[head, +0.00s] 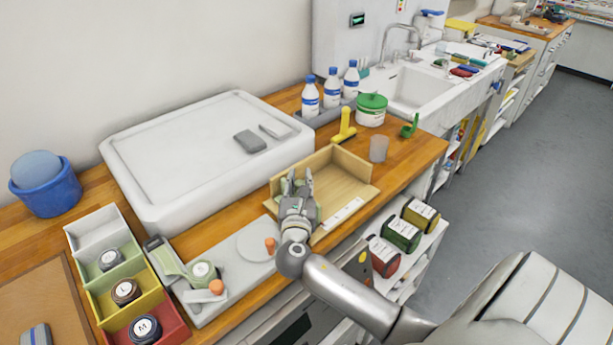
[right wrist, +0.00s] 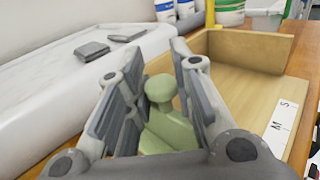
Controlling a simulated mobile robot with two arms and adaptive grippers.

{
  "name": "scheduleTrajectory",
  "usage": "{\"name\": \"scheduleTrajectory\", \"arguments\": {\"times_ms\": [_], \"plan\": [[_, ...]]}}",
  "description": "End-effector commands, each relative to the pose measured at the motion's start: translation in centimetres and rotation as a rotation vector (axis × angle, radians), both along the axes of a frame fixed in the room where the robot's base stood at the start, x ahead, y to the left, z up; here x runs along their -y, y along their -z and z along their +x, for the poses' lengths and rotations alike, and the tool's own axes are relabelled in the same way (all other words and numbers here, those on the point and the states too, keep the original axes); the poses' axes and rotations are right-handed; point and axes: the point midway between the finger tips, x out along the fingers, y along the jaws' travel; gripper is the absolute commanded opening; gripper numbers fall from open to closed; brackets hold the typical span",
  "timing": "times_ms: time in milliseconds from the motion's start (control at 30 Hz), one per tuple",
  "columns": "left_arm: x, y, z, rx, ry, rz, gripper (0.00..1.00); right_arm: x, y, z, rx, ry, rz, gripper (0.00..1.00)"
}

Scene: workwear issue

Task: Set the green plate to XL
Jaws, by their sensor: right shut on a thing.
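My right gripper (head: 297,180) is over the left end of the wooden box (head: 345,172) on the bench. In the right wrist view its fingers stand on both sides of the pale green plate (right wrist: 170,134) and its round knob (right wrist: 160,88), shut on it. A white size strip (head: 343,213) lies along the box's front edge. The right wrist view shows S and M on the strip (right wrist: 280,119); the rest is cut off or hidden, so I cannot tell the plate's mark. My left gripper is not in view.
Left of the box stand a grey board with orange knobs (head: 216,286) and a bin (head: 100,222) with coloured compartments holding labelled rolls. A large white basin-like block (head: 200,140) is behind. A yellow-handled tool (head: 344,127) and a clear cup (head: 379,149) stand near the box.

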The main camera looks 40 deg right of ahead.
Motion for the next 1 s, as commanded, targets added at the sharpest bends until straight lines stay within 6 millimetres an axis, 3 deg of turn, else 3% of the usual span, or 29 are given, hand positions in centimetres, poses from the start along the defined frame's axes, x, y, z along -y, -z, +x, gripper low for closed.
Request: {"name": "scheduleTrajectory", "arguments": {"times_ms": [133, 167, 300, 667, 1000], "plan": [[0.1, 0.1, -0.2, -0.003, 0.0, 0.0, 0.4, 0.0, 0.1, 0.0, -0.001, 0.0, 0.002, 0.0], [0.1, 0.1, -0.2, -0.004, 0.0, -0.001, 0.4, 0.0, 0.1, 0.0, -0.001, 0.0, 0.002, 0.25], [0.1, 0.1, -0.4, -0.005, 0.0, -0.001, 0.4, 0.1, 0.1, 0.0, 0.0, 0.0, 0.001, 0.42], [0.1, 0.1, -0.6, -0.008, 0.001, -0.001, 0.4, -0.2, 0.1, -0.3, -0.001, 0.0, 0.001, 0.42], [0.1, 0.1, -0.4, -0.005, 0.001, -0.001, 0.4, -4.1, 0.2, -5.0, -0.002, -0.001, 0.006, 0.42]]}}
